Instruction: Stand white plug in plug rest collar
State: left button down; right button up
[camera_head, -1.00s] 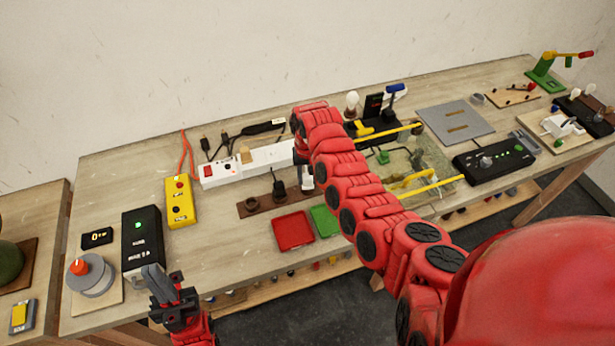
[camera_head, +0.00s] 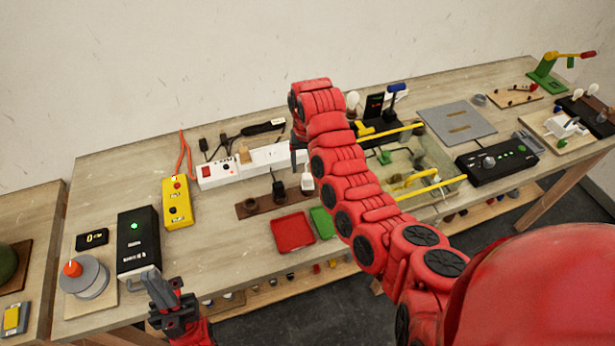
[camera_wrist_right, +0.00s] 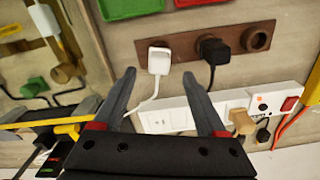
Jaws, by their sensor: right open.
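The white plug (camera_head: 307,184) stands upright at the right end of the brown plug rest (camera_head: 265,204). In the right wrist view the white plug (camera_wrist_right: 159,60) covers most of its collar, and its cord trails toward the power strip. A black plug (camera_wrist_right: 213,50) stands in the middle of the rest (camera_wrist_right: 180,42); the other end collar (camera_wrist_right: 257,38) is empty. My right gripper (camera_wrist_right: 159,74) is open and empty, with its fingers apart and the white plug seen between and beyond the tips. My left gripper (camera_head: 165,284) is at the table's front edge, away from the plugs; its jaw state is unclear.
A white power strip (camera_head: 218,173) with a red switch lies behind the rest. A red tray (camera_head: 293,232) and a green tray (camera_head: 322,222) lie in front. A yellow box (camera_head: 177,203) and a black box (camera_head: 138,243) stand to the left.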

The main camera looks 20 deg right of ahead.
notch_tip(320, 180, up, 11)
jog(key=shift+r, duration=0.15)
dwell(0.4)
